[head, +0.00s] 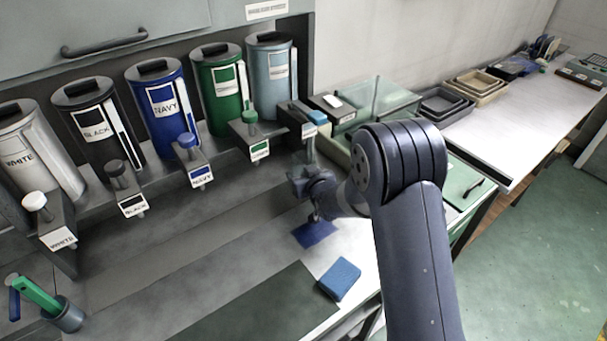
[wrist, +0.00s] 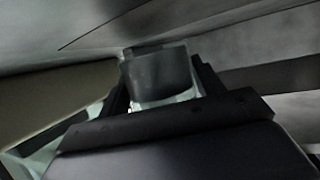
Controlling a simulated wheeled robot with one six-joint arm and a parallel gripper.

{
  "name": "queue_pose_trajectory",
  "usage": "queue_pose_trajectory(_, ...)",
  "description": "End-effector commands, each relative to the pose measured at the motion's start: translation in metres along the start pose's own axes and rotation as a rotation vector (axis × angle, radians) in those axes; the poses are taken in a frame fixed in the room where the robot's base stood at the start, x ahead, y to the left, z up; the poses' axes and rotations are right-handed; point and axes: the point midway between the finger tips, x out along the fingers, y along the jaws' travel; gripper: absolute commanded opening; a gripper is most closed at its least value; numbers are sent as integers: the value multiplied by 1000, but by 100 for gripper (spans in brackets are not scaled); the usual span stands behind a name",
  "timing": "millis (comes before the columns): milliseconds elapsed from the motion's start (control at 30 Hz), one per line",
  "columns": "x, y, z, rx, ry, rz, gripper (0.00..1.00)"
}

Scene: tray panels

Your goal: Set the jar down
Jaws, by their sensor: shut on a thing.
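The jar (wrist: 160,75) shows in the wrist view as a small clear, glassy container with dark grey contents. It sits between the two dark fingers of my gripper (wrist: 164,84), which are shut on it. In the head view my gripper (head: 312,190) is over the right part of the grey worktop, in front of the rightmost dispensers. The jar is hard to make out there, largely hidden by my gripper and arm. I cannot tell whether its base touches a surface.
Labelled canisters, including white (head: 38,150), black (head: 95,125), navy (head: 160,105) and green (head: 222,88), line the back with taps. A dark blue cloth (head: 316,234) and blue sponge (head: 340,279) lie nearby. A cup (head: 66,315) stands front left. The worktop's middle is clear.

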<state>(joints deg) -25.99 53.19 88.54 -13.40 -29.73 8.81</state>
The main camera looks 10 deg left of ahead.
Motion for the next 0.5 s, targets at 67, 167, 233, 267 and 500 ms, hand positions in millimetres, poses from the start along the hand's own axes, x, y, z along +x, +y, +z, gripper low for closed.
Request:
queue_pose_trajectory(67,1,0,2,0,3,0,27)
queue_pose_trajectory(167,2,0,4,0,3,0,27)
queue_pose_trajectory(233,3,0,5,0,3,0,27)
queue_pose_trajectory(267,3,0,6,0,3,0,27)
queue_pose_trajectory(500,5,0,10,0,2,0,27)
